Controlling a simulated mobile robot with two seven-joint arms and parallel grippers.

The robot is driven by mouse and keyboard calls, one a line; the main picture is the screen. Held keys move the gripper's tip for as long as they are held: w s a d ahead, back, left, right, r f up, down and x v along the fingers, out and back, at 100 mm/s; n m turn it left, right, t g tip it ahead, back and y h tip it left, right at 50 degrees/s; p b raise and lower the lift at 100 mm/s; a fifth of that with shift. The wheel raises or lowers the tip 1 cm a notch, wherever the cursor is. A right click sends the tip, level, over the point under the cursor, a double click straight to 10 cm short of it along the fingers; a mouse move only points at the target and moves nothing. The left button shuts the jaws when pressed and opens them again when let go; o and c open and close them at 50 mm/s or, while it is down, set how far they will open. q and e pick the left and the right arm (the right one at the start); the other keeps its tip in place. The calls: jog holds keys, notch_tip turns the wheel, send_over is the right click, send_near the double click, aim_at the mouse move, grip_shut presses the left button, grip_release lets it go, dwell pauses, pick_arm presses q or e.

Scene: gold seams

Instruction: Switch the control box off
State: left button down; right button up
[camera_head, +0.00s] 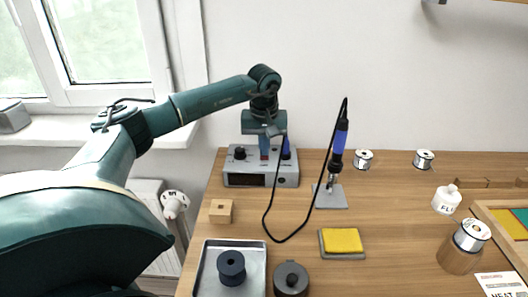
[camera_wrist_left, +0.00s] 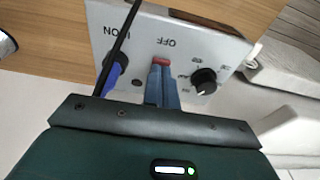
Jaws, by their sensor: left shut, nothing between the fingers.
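The control box (camera_head: 235,180) is a grey box with a dark front panel, standing at the back left of the table. Its top also shows in the left wrist view (camera_wrist_left: 225,48), with ON and OFF labels and a black knob (camera_wrist_left: 204,80). My left gripper (camera_head: 264,157) points down over the middle of the box top, shut and empty. In the left wrist view its blue fingers (camera_wrist_left: 161,68) end at a red piece beside the OFF label. The fingers hide most of the switch area, and I cannot tell whether they touch it. My right gripper is not in view.
A blue-handled iron (camera_head: 340,138) stands upright right of the box; its black cable (camera_head: 268,222) loops over the table to a blue plug (camera_wrist_left: 113,75) beside my fingers. A wooden block (camera_head: 221,211), metal tray (camera_head: 204,270) and yellow sponge (camera_head: 342,240) lie nearer. Open wood lies between.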

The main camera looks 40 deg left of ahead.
pick_arm(q)
notch_tip(320, 180, up, 2)
jog(key=shift+r+p, duration=0.1)
jog(key=shift+p, duration=0.55)
jog(key=shift+r+p, duration=0.9)
jog(key=shift+r, duration=0.05)
jog(key=shift+r+p, duration=0.6)
jog(key=shift+r, duration=0.05)
jog(key=shift+r+p, duration=0.65)
jog(key=shift+r, duration=0.1)
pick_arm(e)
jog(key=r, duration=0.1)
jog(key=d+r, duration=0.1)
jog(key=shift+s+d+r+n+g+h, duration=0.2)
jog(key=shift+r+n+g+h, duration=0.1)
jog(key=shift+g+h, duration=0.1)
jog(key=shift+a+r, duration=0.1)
